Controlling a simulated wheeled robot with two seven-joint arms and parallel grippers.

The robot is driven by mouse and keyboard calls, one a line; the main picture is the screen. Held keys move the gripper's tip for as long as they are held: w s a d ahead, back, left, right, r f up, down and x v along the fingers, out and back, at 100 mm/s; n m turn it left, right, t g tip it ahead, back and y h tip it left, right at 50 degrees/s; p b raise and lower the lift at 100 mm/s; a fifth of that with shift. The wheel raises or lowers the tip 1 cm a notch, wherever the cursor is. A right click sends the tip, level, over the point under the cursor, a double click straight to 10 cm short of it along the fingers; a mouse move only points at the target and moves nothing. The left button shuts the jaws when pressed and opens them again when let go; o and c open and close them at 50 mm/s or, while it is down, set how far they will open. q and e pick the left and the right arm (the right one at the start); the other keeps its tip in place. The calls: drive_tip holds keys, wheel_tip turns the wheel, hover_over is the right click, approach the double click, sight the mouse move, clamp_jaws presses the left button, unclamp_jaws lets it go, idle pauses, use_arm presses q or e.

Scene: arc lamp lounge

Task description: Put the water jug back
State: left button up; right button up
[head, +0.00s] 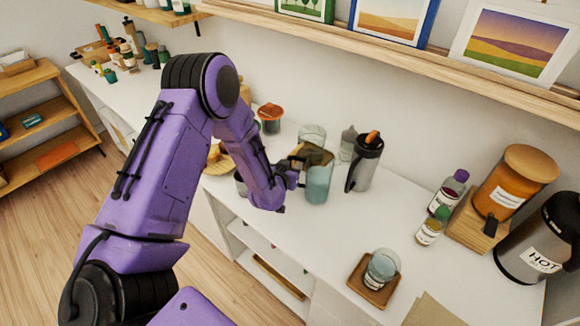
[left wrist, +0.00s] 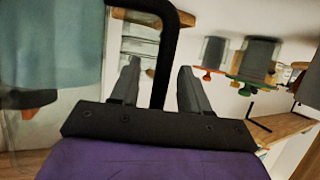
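The water jug (head: 318,184), clear with bluish water and a dark handle, looks upright at the counter's middle; I cannot tell whether its base touches the counter. My left gripper (head: 292,176) is at its left, on the handle side. In the left wrist view the black handle (left wrist: 161,70) passes between the two fingers of my left gripper (left wrist: 158,85). Narrow gaps show on both sides of the handle, so the fingers look open around it. The bluish jug body (left wrist: 55,50) fills the left of that view. My right gripper is not in view.
A steel flask (head: 366,165) stands right of the jug, and a clear glass vessel (head: 312,133) behind it. A wooden coaster (head: 361,288) holds a glass (head: 382,266). Bottles (head: 432,228), an amber dispenser (head: 512,185) and a HOT urn (head: 540,245) stand at right. The counter (head: 340,225) before the jug is clear.

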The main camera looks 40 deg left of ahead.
use_arm(q)
drive_tip(key=b+v, duration=0.2)
drive_tip(key=v, duration=1)
